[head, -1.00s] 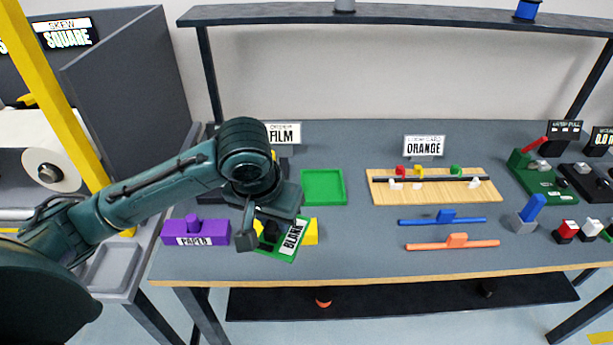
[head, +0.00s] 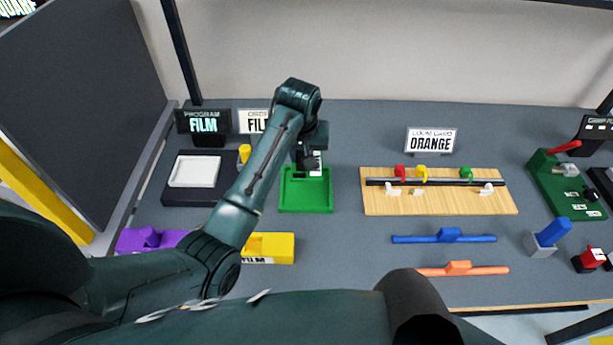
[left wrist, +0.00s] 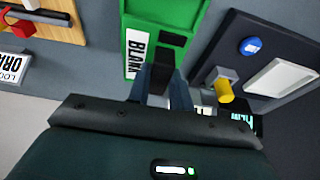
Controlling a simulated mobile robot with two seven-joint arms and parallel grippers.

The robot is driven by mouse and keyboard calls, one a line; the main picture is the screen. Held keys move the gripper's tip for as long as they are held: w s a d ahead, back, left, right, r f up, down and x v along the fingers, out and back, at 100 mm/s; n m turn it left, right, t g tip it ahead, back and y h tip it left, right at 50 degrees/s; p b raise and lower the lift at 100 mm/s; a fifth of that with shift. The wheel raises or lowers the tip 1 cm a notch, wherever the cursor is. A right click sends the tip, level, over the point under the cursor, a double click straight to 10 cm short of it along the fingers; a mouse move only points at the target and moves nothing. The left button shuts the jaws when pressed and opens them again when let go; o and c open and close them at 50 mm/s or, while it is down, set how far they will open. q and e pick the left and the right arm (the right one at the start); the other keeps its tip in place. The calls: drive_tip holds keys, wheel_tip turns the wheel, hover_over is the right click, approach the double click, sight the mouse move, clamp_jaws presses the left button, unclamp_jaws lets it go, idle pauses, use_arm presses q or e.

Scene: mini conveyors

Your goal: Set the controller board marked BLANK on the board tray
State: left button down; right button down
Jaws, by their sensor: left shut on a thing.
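The green controller board marked BLANK (left wrist: 136,52) is in the fingers of my left gripper (left wrist: 160,80), held by a dark part on it. In the head view, my left gripper (head: 309,162) is at the back of the green board tray (head: 305,203), with the board's white label beside it. The board overlaps the back part of the tray. Green on green, I cannot tell whether it touches the tray floor or hangs just above it. My right gripper is not in view.
A wooden board (head: 440,203) with coloured clips is to the right.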

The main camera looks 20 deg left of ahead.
sight(300, 163)
use_arm(q)
wheel_tip(300, 163, down, 8)
drive_tip(key=shift+s, duration=0.1)
idle(0.4)
drive_tip(key=shift+f, duration=0.2)
drive_tip(key=c, duration=1.3)
unclamp_jaws()
drive_tip(key=shift+o, duration=0.2)
drive_tip(key=shift+r, duration=0.1)
drive_tip(key=shift+r, duration=0.3)
drive_tip(key=v, duration=1.1)
drive_tip(key=shift+s+r, duration=0.2)
drive_tip(key=shift+r, duration=0.15)
